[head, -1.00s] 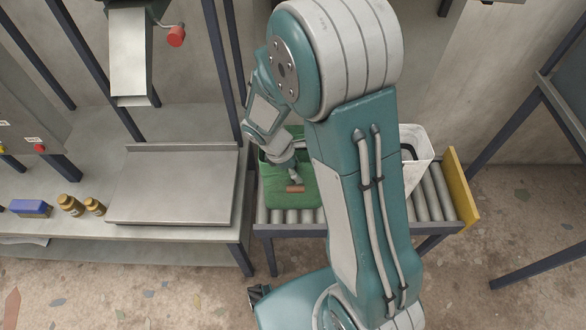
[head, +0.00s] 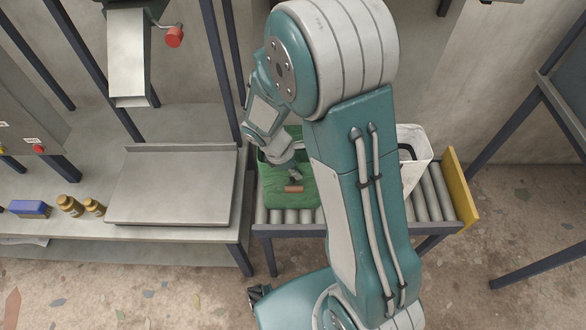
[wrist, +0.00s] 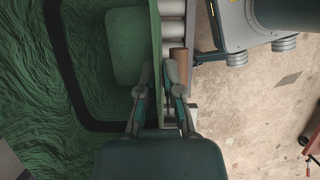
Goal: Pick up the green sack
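The green sack (head: 290,168) sits on a roller conveyor in the head view, partly hidden by my arm. In the wrist view the green sack (wrist: 110,60) fills the left side, with a dark band across it. My gripper (wrist: 158,72) points at the sack's edge, with one finger on each side of a narrow green strip. A gap shows between the fingertips. I cannot tell whether they touch the sack.
A white bin-like sack (head: 416,150) stands to the right on the conveyor rollers (head: 428,198), behind my arm. A yellow end plate (head: 459,188) closes the conveyor's right end. A bench with a metal plate (head: 172,187) stands to the left. Dark frame legs stand at the right.

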